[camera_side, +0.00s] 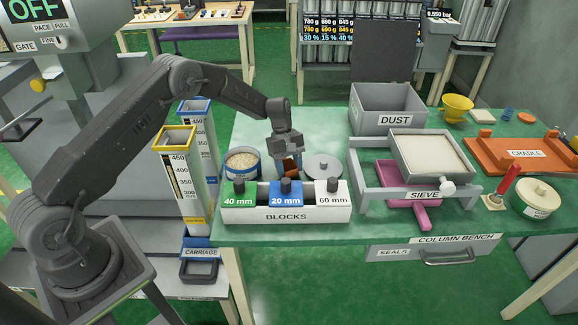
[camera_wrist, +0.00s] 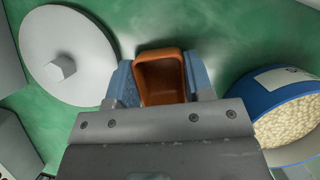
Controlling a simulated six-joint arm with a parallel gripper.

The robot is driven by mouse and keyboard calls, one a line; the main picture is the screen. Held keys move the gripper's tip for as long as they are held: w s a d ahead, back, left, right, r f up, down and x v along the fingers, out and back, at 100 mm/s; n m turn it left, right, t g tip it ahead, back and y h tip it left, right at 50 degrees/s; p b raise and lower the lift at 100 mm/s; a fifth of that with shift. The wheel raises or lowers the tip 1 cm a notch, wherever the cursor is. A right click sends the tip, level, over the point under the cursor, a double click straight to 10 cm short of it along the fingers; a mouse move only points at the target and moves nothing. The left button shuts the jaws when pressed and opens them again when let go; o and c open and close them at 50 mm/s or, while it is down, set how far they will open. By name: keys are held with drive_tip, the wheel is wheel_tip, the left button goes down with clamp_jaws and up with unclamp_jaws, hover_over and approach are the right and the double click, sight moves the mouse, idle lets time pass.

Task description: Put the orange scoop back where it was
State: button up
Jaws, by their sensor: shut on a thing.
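The orange scoop (camera_wrist: 162,76) is between the two blue fingers of my gripper (camera_wrist: 160,85) in the wrist view, its hollow bowl facing the camera and empty. In the side view the scoop (camera_side: 290,164) shows as a small orange-brown patch under my gripper (camera_side: 287,160), above the bench behind the blocks rack. My gripper is shut on the scoop. The scoop's handle is hidden, and I cannot tell whether the scoop touches the bench. A blue-banded tub of pale grains (camera_side: 242,162) stands to the left; it also shows in the wrist view (camera_wrist: 290,112).
A grey lid with a knob (camera_side: 323,166) lies right of my gripper. The BLOCKS rack (camera_side: 286,216) with labelled blocks stands in front. The SIEVE frame (camera_side: 431,193) and grey DUST bin (camera_side: 388,108) are to the right. Green bench (camera_side: 290,112) is clear behind.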

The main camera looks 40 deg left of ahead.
drive_tip(key=shift+f, duration=0.15)
drive_tip(key=o, duration=0.6)
drive_tip(key=v, duration=1.2)
drive_tip(key=shift+r, duration=0.25)
